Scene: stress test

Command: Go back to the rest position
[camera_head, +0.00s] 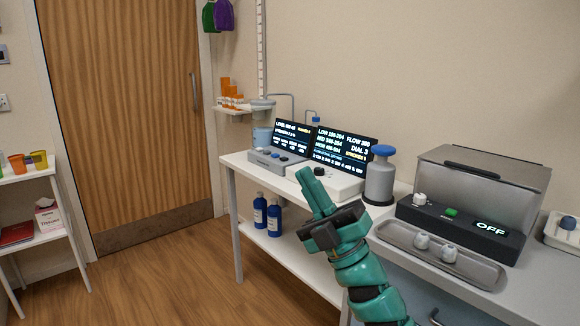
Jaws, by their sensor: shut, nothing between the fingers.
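My gripper (317,192) is shut and empty, its teal fingers together and pointing up and to the left. It is at the end of my teal arm, which rises from the bottom of the picture. In the view it overlaps the front edge of the white bench (240,165), in front of the device with the right-hand dark screen (345,150). I cannot tell the exact gap between the fingers and that device.
A grey tray (486,276) with two small white objects lies right of my arm. Behind it stands a lidded machine (480,232) reading OFF. A grey canister (380,180) stands behind my gripper. Blue bottles (274,217) stand on the lower shelf. The wooden floor (170,270) at left is clear.

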